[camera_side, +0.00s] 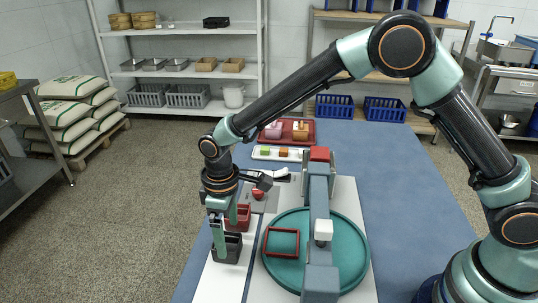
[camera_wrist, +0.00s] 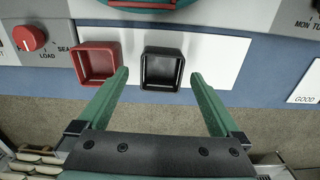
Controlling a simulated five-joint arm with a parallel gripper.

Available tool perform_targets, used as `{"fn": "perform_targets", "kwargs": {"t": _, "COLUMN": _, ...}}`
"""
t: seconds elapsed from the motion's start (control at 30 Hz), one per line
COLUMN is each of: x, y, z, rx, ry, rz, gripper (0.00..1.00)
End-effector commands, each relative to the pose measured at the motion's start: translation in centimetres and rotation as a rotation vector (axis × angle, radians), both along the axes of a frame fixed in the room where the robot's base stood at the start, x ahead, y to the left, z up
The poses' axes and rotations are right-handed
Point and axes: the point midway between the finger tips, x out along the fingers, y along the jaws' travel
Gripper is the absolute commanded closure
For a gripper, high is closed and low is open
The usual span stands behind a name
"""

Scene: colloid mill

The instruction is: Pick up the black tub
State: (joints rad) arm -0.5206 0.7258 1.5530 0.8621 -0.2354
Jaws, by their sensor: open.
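The black tub (camera_side: 235,252) is a small open square box on the white strip at the left edge of the blue table. In the wrist view the black tub (camera_wrist: 162,69) lies between my fingertips, upright with its open top facing me. My gripper (camera_side: 231,243) points down over it with its two green fingers apart. One finger hides part of the tub in the side view. In the wrist view my gripper (camera_wrist: 159,74) shows gaps on both sides of the tub, and nothing is held. I cannot tell how far down the fingers reach beside it.
A red tub (camera_wrist: 96,64) stands close to the left of the black one, near my left finger. A red knob (camera_wrist: 30,38) is farther left. A green turntable (camera_side: 345,262) with a red frame (camera_side: 282,256) lies right of my gripper, under a grey bar (camera_side: 319,200).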

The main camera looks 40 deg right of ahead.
Motion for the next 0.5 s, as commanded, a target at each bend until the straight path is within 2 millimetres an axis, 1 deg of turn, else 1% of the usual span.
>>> {"fn": "perform_targets", "kwargs": {"t": 0.03, "x": -0.3, "y": 0.0, "z": -0.9, "rx": -0.003, "ry": 0.004, "rz": 0.001, "gripper": 0.0}}
{"fn": "perform_targets", "kwargs": {"t": 0.1, "x": -0.5, "y": 0.0, "z": -1.9, "rx": -0.003, "ry": 0.004, "rz": 0.0, "gripper": 0.0}}
{"fn": "perform_targets", "kwargs": {"t": 0.2, "x": -0.4, "y": 0.0, "z": -3.0, "rx": -0.002, "ry": 0.004, "rz": 0.0, "gripper": 0.0}}
{"fn": "perform_targets", "kwargs": {"t": 0.3, "x": -0.3, "y": 0.0, "z": -3.5, "rx": -0.001, "ry": 0.001, "rz": 0.0, "gripper": 0.0}}
{"fn": "perform_targets", "kwargs": {"t": 0.5, "x": -0.3, "y": 0.0, "z": -3.5, "rx": 0.0, "ry": 0.0, "rz": 0.0, "gripper": 0.0}}
